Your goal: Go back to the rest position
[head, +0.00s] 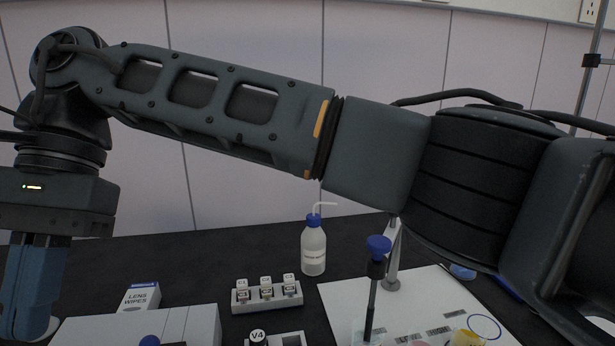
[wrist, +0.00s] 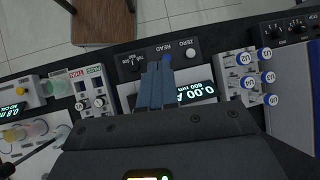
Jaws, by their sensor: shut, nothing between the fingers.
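My gripper (head: 32,290) hangs at the left edge of the head view, its blue fingers pointing down over the left end of the dark bench. In the wrist view the two blue fingers (wrist: 155,82) lie side by side, shut, with nothing between them. Beyond them shows an instrument with a lit display (wrist: 196,93) and knobs marked READ (wrist: 166,60) and ZERO (wrist: 190,52). In that picture the fingers overlap part of its front; I cannot tell their height above it. My arm stretches across the upper part of the head view.
A lens wipes box (head: 140,297), a vial rack (head: 267,295) and a wash bottle (head: 313,247) stand on the bench. A blue-topped dark rod (head: 375,285) rises before a white mat (head: 430,300). The wrist view shows a capped-vial rack (wrist: 246,77) and a brown stool (wrist: 103,20).

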